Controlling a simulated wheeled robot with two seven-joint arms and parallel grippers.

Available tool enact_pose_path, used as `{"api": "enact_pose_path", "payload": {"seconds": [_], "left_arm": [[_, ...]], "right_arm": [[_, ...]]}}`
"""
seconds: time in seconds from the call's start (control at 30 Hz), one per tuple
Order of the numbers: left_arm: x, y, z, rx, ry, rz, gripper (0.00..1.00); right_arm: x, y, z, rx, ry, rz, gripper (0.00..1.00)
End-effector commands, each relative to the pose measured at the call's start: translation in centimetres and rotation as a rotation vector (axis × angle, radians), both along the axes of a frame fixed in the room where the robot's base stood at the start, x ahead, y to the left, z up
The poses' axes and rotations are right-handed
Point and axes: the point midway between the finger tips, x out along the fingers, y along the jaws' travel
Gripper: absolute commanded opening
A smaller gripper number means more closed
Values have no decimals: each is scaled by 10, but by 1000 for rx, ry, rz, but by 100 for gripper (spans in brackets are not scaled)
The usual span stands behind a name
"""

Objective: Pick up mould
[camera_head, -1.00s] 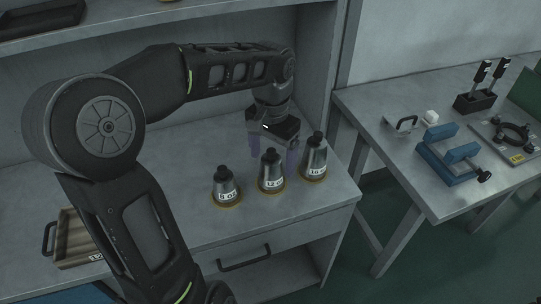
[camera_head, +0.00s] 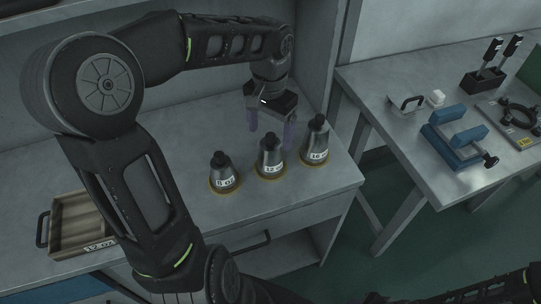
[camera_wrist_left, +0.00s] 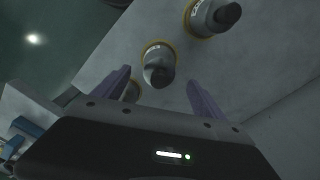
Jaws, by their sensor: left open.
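Three metal cone-shaped moulds with black knobs stand upright in a row on the grey bench: 8 oz (camera_head: 222,176), 12 oz (camera_head: 270,161) and 16 oz (camera_head: 316,145). Each has a yellow base ring. My left gripper (camera_head: 270,130) is open and empty, pointing down just behind the 12 oz mould, its purple fingers apart. In the left wrist view, the middle mould (camera_wrist_left: 158,66) shows beyond and between the fingers (camera_wrist_left: 160,92). Another mould (camera_wrist_left: 207,18) is at the top, and a third (camera_wrist_left: 131,93) is partly hidden by the left finger. My right gripper is out of view.
A wooden tray (camera_head: 82,250) labelled 12 oz sits at the bench's left front. A shelf wall stands behind my left gripper. The right table carries a blue vise (camera_head: 455,140), a ring fixture (camera_head: 513,117) and a black holder (camera_head: 482,82) with tools.

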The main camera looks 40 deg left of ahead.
Motion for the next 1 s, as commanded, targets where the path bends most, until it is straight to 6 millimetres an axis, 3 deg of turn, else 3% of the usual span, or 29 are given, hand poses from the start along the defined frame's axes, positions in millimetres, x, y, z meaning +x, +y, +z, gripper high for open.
{"api": "enact_pose_path", "payload": {"seconds": [0.33,0.7,1.0], "left_arm": [[0,0,-5,0,1,-1,81],[0,-2,-51,-1,2,-1,81],[0,-1,-52,0,0,-1,81]], "right_arm": [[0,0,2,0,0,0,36],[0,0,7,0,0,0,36],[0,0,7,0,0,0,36]]}}
